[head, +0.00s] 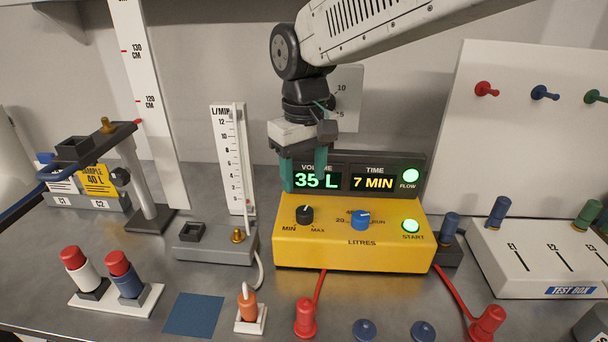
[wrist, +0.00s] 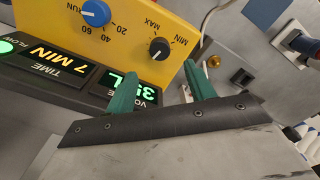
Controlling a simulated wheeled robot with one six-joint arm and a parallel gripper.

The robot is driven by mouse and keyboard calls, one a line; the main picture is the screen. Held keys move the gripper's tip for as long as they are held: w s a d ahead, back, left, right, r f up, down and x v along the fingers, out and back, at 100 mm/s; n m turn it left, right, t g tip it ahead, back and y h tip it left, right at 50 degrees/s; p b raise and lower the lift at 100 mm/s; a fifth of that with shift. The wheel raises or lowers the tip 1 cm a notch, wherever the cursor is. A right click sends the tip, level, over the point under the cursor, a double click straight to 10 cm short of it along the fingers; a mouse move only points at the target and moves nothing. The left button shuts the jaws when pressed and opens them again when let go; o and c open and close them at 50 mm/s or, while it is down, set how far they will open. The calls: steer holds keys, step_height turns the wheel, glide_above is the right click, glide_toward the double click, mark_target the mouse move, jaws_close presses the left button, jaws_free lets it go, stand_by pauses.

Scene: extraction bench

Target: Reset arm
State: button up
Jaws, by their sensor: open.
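My gripper (head: 304,169) has green fingers and hangs from the arm over the back left of the yellow pump box (head: 300,245), in front of its display. In the wrist view the two green fingers (wrist: 163,90) stand apart with nothing between them. The display (head: 345,180) reads 35 L volume and 7 MIN time; the fingers partly cover its left end. The FLOW and START lights glow green. A black MIN/MAX knob (head: 304,214) and a blue LITRES knob (head: 360,219) sit on the box front.
A flow gauge (head: 228,150) stands left of the box, with a clamp stand (head: 146,185) further left. A white test box (head: 535,255) is at right. Red-capped vials (head: 83,270), an orange plug (head: 247,305) and red plugs (head: 305,318) stand in front. A blue mat (head: 194,314) lies bare.

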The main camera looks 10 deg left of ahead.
steer(key=shift+g+h, duration=0.3)
steer(key=s+d+f, duration=0.2)
steer(key=d, duration=0.1)
steer(key=shift+s, duration=0.35)
steer(key=s+d+m, duration=0.3)
steer(key=s+d, duration=0.3)
steer(key=d, duration=0.4)
steer(key=s+d+r+m+t, duration=0.1)
steer(key=s+d+m, duration=0.1)
steer(key=s+d, duration=0.4)
steer(key=s+d+m+t, duration=0.1)
steer(key=s+d+m, duration=0.2)
steer(key=s+d, duration=0.4)
steer(key=d, duration=0.7)
steer(key=shift+d+r+m, duration=0.25)
steer(key=shift+d+m, duration=0.05)
